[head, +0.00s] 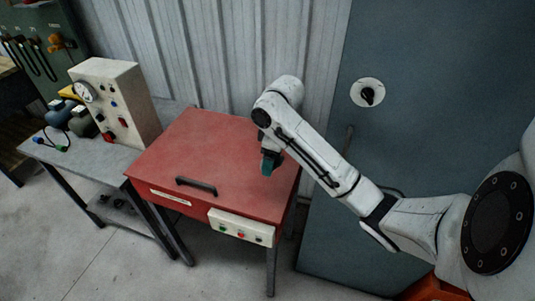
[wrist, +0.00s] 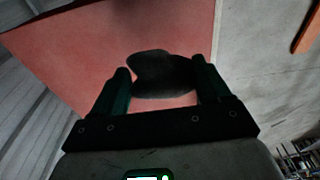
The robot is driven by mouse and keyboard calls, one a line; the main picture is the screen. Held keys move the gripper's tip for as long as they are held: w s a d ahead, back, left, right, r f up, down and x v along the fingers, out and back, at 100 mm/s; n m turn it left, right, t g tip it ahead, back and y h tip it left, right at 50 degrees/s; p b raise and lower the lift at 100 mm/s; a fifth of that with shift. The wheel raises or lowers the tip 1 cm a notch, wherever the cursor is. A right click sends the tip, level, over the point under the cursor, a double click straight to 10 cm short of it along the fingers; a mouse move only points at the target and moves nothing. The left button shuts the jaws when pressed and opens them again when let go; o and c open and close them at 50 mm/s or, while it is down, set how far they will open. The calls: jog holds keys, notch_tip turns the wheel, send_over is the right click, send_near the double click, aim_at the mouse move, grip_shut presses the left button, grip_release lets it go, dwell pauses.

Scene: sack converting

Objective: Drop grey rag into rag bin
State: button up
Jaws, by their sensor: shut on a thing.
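My gripper (head: 270,163) is over the right part of a red-topped machine (head: 200,150), fingers pointing down. In the wrist view my gripper (wrist: 162,85) is shut on a dark, rounded, soft-looking piece, the grey rag (wrist: 155,68), which shows between and beyond the fingertips against the red top. I cannot tell whether the rag still touches that top. In the head view I cannot make the rag out. An orange-red thing (head: 433,289) shows at the bottom edge, partly behind my arm; it may be the rag bin, but I cannot tell.
The red machine has a black handle (head: 196,186) and a button panel (head: 240,228). A grey table (head: 95,158) with a white gauge box (head: 118,100) stands left. A tall grey-blue cabinet (head: 420,110) stands behind my arm. Floor (head: 110,260) is clear at front left.

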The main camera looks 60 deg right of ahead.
aim_at(276, 165)
jog(key=shift+s+a+r, duration=0.3)
jog(key=shift+s+a, duration=0.15)
jog(key=shift+s, duration=0.15)
jog(key=shift+s+a+r, duration=0.3)
jog(key=shift+s+a, duration=0.1)
jog(key=shift+s, duration=0.15)
